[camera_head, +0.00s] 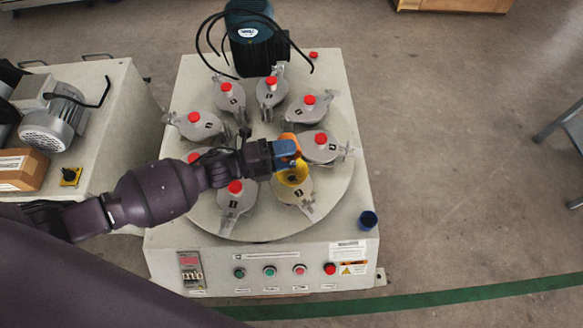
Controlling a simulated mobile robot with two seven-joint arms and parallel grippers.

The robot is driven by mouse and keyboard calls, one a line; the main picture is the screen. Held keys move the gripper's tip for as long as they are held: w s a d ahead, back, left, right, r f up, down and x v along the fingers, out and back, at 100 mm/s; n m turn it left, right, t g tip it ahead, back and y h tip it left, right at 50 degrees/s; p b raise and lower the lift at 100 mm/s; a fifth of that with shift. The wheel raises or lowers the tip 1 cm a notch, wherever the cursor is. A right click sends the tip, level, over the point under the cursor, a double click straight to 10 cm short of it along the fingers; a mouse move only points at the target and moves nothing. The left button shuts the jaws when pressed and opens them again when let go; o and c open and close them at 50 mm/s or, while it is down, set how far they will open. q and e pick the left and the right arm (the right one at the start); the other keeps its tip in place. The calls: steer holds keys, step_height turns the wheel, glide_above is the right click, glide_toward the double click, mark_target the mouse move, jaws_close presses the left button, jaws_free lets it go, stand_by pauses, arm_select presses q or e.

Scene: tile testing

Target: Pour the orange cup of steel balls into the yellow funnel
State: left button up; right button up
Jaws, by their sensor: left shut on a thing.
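The orange cup (291,138) is in my left gripper (286,153), above the right part of the round turntable. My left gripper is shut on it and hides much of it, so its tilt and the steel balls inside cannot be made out. The yellow funnel (294,177) sits just below the gripper in the picture, on one of the grey jars of the turntable. Its upper edge is partly covered by the gripper. My right gripper is not in view.
Several grey jars with red knobs, such as this jar (320,146), ring the turntable (343,178) closely. A dark blue cup (368,220) stands at the machine's right front corner. A motor (252,40) with black cables rises at the back. Another machine stands left.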

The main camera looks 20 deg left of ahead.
arm_select(q)
steer(key=shift+s, duration=0.1)
stand_by(1.5)
steer(key=n, duration=0.2)
steer(key=w+n, duration=0.1)
steer(key=shift+a+f+n+b, duration=0.25)
steer(key=shift+a+n+b, duration=0.05)
steer(key=shift+n, duration=0.1)
steer(key=shift+r, duration=0.15)
